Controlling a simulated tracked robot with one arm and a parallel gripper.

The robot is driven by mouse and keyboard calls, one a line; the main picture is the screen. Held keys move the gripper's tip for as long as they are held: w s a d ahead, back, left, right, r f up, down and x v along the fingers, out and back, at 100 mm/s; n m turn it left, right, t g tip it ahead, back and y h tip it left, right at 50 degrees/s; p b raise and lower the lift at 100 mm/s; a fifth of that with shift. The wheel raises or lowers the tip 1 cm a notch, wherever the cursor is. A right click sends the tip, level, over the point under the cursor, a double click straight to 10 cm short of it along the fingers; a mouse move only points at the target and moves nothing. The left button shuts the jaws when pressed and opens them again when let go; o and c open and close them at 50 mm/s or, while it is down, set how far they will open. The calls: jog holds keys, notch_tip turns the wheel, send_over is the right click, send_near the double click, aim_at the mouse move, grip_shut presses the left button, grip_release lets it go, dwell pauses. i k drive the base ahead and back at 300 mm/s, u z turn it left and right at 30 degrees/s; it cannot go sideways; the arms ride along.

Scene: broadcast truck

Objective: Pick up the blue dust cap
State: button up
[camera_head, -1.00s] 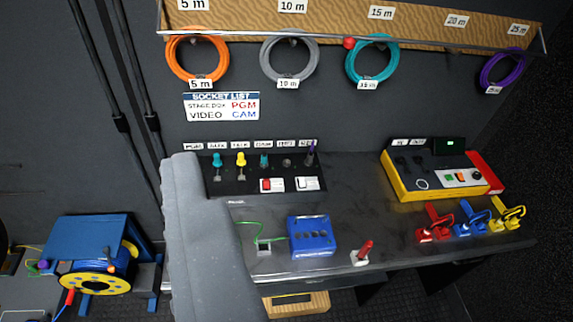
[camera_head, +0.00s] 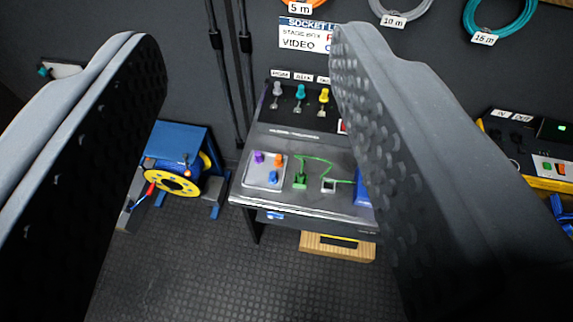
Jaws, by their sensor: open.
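The blue dust cap (camera_head: 273,177) is small and stands on a light grey tray (camera_head: 249,179) at the left end of the dark bench. A purple cap (camera_head: 258,157) and an orange cap (camera_head: 278,160) stand on the same tray. My gripper (camera_head: 245,60) is open and empty, with its two large grey fingers on either side of the view. The tray and blue cap show between the fingers, farther away and below. The right finger hides part of the bench and most of a blue box (camera_head: 363,190).
A green connector (camera_head: 300,178) with a green cable stands right of the tray. Behind it is a panel with grey, teal and yellow plugs (camera_head: 300,95). A blue and yellow cable reel (camera_head: 178,180) stands left of the bench. The floor in front is clear.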

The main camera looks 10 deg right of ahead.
aim_at(273, 180)
jog(key=k, duration=0.5)
jog(key=z, duration=1.1)
jog(key=i, duration=1.85)
jog(key=u, duration=1.7)
